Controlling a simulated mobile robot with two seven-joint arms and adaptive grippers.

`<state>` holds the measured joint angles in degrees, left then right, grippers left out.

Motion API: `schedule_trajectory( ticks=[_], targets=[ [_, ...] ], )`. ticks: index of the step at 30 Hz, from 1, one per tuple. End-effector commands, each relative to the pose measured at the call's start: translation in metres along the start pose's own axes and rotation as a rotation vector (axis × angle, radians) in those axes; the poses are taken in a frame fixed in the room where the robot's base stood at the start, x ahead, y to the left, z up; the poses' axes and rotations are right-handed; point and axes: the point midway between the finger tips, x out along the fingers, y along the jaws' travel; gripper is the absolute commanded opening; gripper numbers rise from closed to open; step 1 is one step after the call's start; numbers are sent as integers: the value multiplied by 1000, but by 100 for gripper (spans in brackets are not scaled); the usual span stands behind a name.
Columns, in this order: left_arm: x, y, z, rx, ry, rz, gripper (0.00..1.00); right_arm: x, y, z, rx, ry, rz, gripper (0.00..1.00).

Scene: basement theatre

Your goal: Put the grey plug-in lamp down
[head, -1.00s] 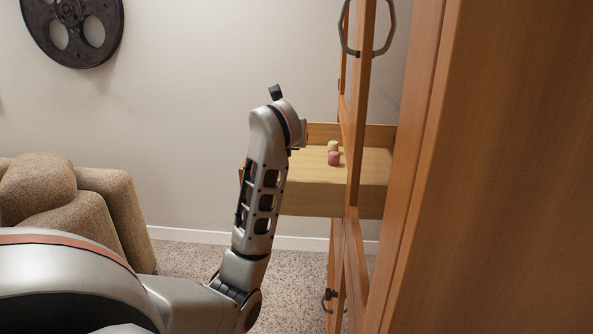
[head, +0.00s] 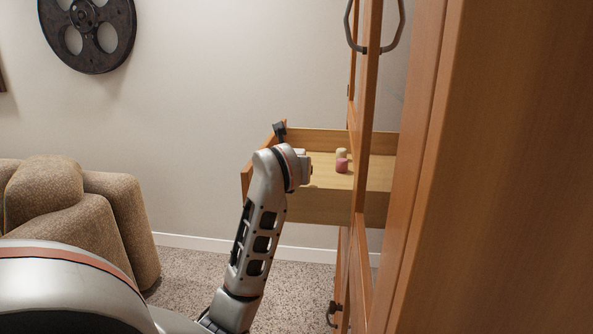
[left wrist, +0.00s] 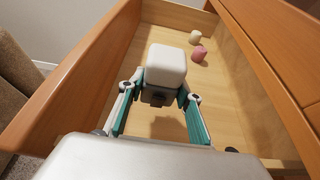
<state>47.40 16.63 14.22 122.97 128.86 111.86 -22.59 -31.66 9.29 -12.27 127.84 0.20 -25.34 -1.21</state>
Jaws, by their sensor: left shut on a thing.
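The grey plug-in lamp (left wrist: 166,66) is a pale, rounded block with a dark part on its near underside. My left gripper (left wrist: 160,88) is shut on it, with a finger on either side. In the left wrist view the lamp is inside the open wooden drawer (left wrist: 70,88), above its floor, with a shadow below it. I cannot tell whether it touches the floor. In the head view my left wrist reaches over the drawer (head: 330,208) and hides most of the gripper and lamp. My right gripper is not in view.
A pink object (head: 342,165) and a cream object (head: 341,153) stand in the drawer, beyond the lamp and to its right. The tall wooden cabinet (head: 500,180) with its doors fills the right side. A brown armchair (head: 120,215) stands at left. Drawer floor around the lamp is clear.

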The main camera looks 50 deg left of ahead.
Motion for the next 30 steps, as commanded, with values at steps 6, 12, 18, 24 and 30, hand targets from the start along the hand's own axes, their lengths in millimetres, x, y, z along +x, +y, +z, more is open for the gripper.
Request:
schedule_trajectory(
  ticks=[6,12,18,24,30],
  targets=[
    [3,0,-8,2,3,0,0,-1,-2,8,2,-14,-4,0],
    [5,0,-12,1,3,0,0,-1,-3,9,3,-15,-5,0],
    [5,0,-12,1,2,0,51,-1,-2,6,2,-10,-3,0],
    [5,0,-12,1,2,0,51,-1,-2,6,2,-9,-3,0],
    [1,0,-2,-1,-2,0,51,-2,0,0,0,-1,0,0]
  ],
)
